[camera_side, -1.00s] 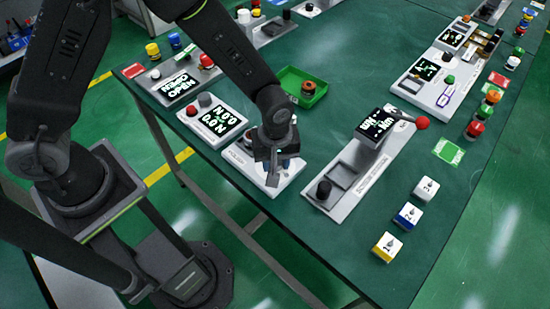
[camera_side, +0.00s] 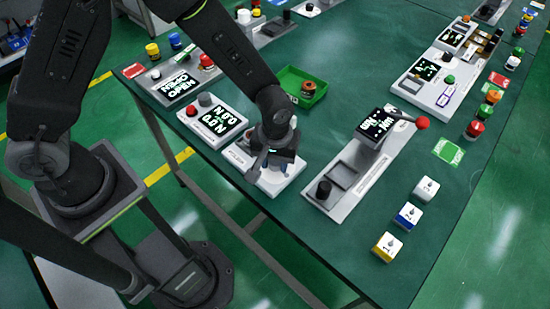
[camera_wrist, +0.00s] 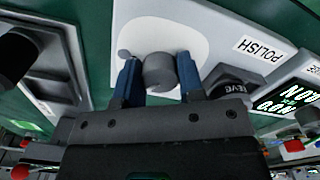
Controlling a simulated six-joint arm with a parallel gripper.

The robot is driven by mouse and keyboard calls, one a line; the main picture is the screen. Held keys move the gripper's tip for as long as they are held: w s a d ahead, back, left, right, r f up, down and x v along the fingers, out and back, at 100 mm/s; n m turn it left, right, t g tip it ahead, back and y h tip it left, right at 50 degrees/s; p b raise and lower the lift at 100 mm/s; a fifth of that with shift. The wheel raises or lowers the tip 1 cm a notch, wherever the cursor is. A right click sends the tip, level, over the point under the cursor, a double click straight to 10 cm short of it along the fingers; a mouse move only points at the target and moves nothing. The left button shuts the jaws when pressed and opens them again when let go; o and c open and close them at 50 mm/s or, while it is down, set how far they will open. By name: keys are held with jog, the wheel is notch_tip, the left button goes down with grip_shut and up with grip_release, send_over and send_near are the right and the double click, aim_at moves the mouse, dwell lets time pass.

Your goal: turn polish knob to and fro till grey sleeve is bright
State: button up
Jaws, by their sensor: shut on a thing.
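The polish unit is a white plate (camera_side: 277,183) at the table's near edge; the wrist view shows its POLISH label (camera_wrist: 258,48). My gripper (camera_side: 277,160) is low over the plate. In the wrist view, its blue fingers stand on both sides of a round grey knob (camera_wrist: 160,72) and are shut on it. A dark grey round piece with partly readable lettering (camera_wrist: 232,82) sits beside the right finger; it may be the sleeve, but I cannot tell, and it looks dull. In the side view the gripper hides the knob.
Left of the plate is a unit with a lit display (camera_side: 218,121). Right is a long unit with a black knob (camera_side: 324,189) and a red-balled lever (camera_side: 421,123). A green tray (camera_side: 301,88) lies behind. Numbered blocks (camera_side: 407,214) stand at the right.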

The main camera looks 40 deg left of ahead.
jog(key=m, duration=0.4)
jog(key=shift+m, duration=0.8)
jog(key=m, duration=0.3)
jog(key=shift+m, duration=1.4)
